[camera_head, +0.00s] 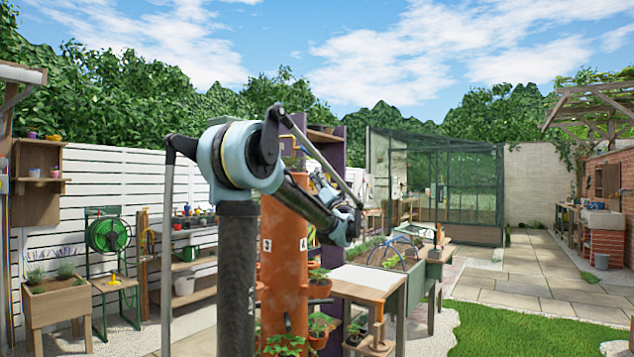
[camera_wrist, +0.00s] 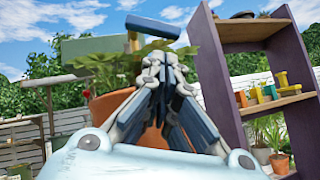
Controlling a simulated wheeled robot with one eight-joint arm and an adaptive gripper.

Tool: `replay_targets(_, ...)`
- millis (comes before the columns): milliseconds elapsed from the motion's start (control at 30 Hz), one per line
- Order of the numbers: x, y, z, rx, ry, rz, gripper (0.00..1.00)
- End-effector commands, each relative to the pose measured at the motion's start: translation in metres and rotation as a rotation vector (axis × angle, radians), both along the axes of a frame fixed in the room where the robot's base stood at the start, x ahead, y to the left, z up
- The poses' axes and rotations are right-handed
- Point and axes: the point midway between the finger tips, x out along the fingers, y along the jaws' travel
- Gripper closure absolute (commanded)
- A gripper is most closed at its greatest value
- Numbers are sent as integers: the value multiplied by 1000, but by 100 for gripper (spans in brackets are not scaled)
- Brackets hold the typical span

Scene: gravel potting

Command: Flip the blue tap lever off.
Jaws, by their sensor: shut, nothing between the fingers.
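My gripper (camera_wrist: 165,62) is shut and empty, its fingers together in the middle of the wrist view. A blue bar (camera_wrist: 153,25) on a short post shows just above and beyond the fingertips. It may be the tap lever, but I cannot tell for sure, nor how far off it is. Green leaves and a terracotta planter (camera_wrist: 108,105) are behind the fingers. I cannot make out the blue lever in the head view.
A purple-sided shelf (camera_wrist: 240,75) with small coloured pots stands to the right in the wrist view. In the head view a white-topped table (camera_head: 368,277) stands right of the planter, and a green hose reel (camera_head: 109,235) is at left. Paving at right is open.

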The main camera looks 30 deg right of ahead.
Motion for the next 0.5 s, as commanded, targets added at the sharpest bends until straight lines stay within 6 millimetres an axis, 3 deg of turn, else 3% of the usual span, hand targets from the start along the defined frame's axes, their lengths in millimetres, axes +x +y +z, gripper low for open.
replay_targets(200,31,5,25,3,-1,8,100)
replay_targets(500,53,7,44,2,0,7,100)
